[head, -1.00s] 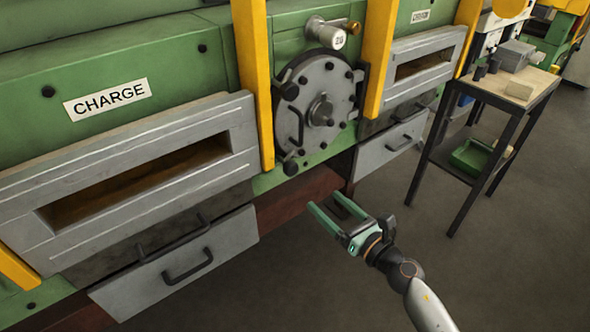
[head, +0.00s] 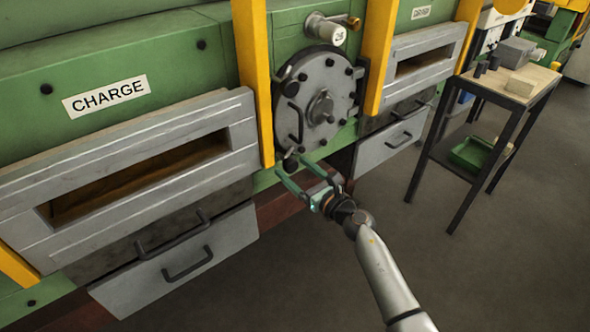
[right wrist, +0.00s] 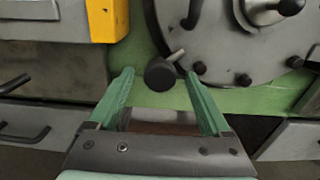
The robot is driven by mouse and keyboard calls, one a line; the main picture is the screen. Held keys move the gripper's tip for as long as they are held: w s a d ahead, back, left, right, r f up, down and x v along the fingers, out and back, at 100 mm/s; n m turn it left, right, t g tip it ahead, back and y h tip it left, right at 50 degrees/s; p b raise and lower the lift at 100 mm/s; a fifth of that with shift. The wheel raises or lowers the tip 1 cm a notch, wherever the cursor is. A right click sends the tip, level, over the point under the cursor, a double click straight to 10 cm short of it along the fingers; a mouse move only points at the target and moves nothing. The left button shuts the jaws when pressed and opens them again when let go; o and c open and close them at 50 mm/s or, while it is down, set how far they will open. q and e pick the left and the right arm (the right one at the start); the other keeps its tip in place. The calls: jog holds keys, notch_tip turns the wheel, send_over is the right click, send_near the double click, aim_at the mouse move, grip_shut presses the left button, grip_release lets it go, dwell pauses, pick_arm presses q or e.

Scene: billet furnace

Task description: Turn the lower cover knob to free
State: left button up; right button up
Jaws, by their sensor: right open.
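The round grey cover (head: 318,85) with bolts around its rim is on the green furnace front. The lower cover knob (right wrist: 161,76), dark and round on a short stem, sits at the cover's lower left edge. In the head view the knob (head: 290,165) is partly hidden by my gripper. My right gripper (head: 291,168) has green fingers and is open and empty. In the right wrist view its fingertips (right wrist: 159,73) lie to the left and right of the knob, with gaps on both sides. Whether the knob is deep between the fingers is unclear. My left gripper is not in view.
Yellow posts (head: 252,80) flank the cover. A charge opening (head: 140,180) and a drawer with a dark handle (head: 187,265) are at left. A small table (head: 545,82) with blocks stands at right. The floor in front is clear.

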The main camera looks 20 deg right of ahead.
jog(key=shift+w+a, duration=0.1)
jog(key=shift+w, duration=0.15)
grip_shut()
dwell(0.6)
